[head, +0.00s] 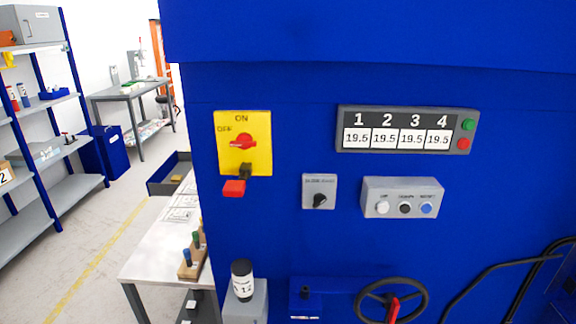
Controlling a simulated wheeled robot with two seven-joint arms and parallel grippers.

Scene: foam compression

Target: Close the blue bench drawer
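The blue bench drawer (163,188) shows beyond the white-topped bench (150,258), left of the big blue machine. It looks pulled open, with its inside visible from above and a small yellowish item in it. Its right side is hidden behind the machine's edge. Neither of my grippers shows in the head view.
The blue machine (290,230) fills the right, with a yellow switch plate (225,165), a display (405,150) and a handwheel (365,292). Shelving (40,190) stands left. A grey table (115,93) is further back. Floor between shelving and bench is clear.

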